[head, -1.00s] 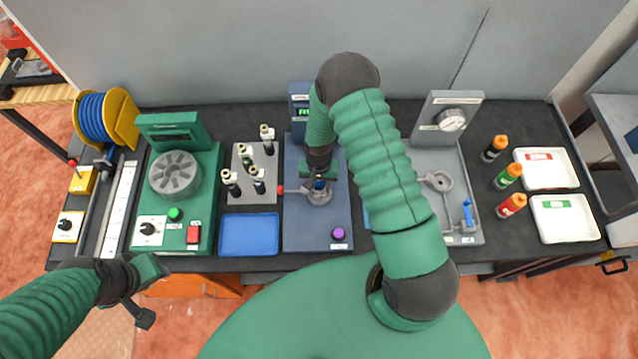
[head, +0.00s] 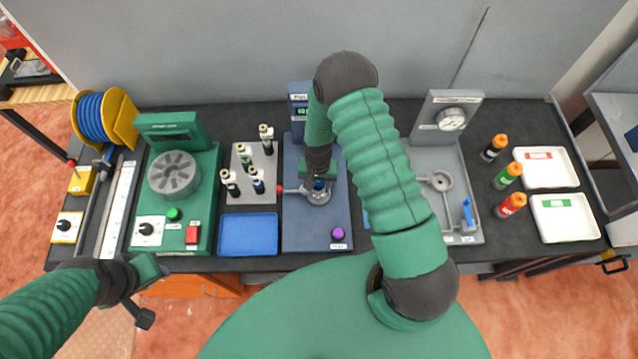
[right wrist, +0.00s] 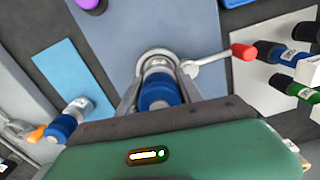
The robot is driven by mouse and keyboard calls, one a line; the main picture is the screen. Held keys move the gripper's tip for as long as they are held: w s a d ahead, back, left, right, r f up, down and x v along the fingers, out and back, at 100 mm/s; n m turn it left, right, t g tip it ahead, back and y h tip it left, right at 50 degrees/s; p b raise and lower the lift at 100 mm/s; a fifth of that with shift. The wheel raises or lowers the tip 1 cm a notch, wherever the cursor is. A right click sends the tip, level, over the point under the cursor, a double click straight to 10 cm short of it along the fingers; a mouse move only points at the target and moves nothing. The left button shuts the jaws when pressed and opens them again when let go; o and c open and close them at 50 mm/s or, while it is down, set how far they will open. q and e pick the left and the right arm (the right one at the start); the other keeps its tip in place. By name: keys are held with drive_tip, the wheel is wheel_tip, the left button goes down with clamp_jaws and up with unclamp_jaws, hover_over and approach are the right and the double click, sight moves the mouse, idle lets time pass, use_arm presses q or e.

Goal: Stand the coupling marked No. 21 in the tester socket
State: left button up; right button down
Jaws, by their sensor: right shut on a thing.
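My right gripper (head: 319,184) is shut on a blue-and-white coupling (right wrist: 160,92) at the round socket (right wrist: 156,56) of the slate-blue tester (head: 304,229). In the right wrist view the coupling sits between the two fingers, its far end within the outline of the socket ring. Whether it is seated or just above the ring I cannot tell. Its label is too small to read. The socket's lever with a red knob (right wrist: 243,51) points to the rack. My left gripper (head: 148,290) hangs at the table's front left edge, apart from everything; its jaw state is unclear.
Several couplings stand on a grey rack (head: 242,196) left of the tester. A blue tray (head: 248,236) lies in front of the rack. A purple knob (head: 338,233) is on the tester's front.

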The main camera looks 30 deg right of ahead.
drive_tip(key=shift+d+f, duration=0.1)
drive_tip(key=shift+f, duration=0.05)
drive_tip(key=shift+r, duration=0.2)
idle(0.3)
drive_tip(key=shift+r+p, duration=0.5)
drive_tip(key=shift+r, duration=0.15)
drive_tip(key=shift+f+b, duration=0.8)
drive_tip(key=shift+f, duration=0.05)
idle(0.6)
drive_tip(key=shift+r, duration=0.1)
drive_tip(key=shift+r+p, duration=0.65)
drive_tip(key=shift+r, duration=0.1)
idle(0.6)
